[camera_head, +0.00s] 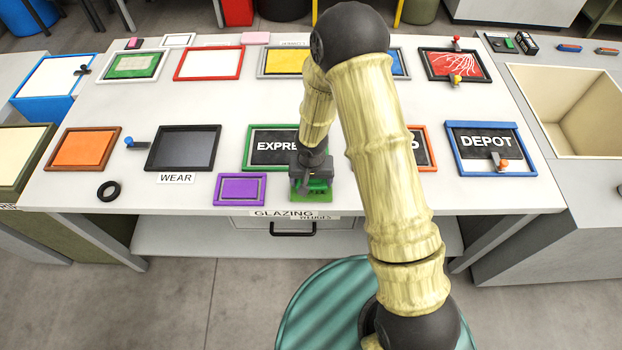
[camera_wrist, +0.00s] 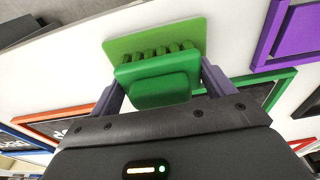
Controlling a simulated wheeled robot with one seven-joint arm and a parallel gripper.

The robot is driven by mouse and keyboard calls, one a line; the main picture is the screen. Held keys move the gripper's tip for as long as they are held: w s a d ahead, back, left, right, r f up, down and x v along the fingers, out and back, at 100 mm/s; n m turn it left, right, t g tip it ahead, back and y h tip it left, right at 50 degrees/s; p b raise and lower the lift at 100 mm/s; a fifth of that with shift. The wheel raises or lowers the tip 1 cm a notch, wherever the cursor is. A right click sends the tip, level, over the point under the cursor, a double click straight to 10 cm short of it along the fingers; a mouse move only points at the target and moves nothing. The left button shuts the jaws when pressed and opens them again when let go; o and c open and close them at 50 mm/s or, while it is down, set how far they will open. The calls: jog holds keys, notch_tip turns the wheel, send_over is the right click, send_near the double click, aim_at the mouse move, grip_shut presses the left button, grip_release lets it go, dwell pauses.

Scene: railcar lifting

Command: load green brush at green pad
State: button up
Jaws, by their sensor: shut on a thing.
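The green brush (camera_wrist: 158,84) is a green block with a rounded back and several stubby tufts along one side. My gripper (camera_wrist: 160,93) is shut on it, one grey finger on each side. In the head view my gripper (camera_head: 312,176) points down near the front edge of the table, and the brush is mostly hidden by it. The lighter green flat pad (camera_wrist: 120,46) lies under the brush, its far part showing beyond the tufts. The pad (camera_head: 311,199) also shows under my gripper in the head view. I cannot tell whether the tufts touch the pad.
A purple frame (camera_head: 240,189) lies just left of the pad. The green-framed EXPRESS board (camera_head: 262,134) lies behind it, partly hidden by my arm. A black ring (camera_head: 108,191) and the dark WEAR panel (camera_head: 183,149) lie to the left. The blue-framed DEPOT board (camera_head: 462,165) is at right.

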jog(key=shift+r+p, duration=2.7)
jog(key=shift+r, duration=0.8)
jog(key=shift+f, duration=0.1)
jog(key=d+f, duration=0.1)
jog(key=d, duration=0.3)
jog(key=w+d+f, duration=0.1)
jog(key=d+f, duration=0.1)
jog(key=d, duration=0.3)
jog(key=d+f, duration=0.2)
jog(key=d, duration=0.2)
jog(key=shift+w+d+f, duration=0.25)
jog(key=shift+w+d, duration=0.05)
jog(key=shift+w, duration=0.1)
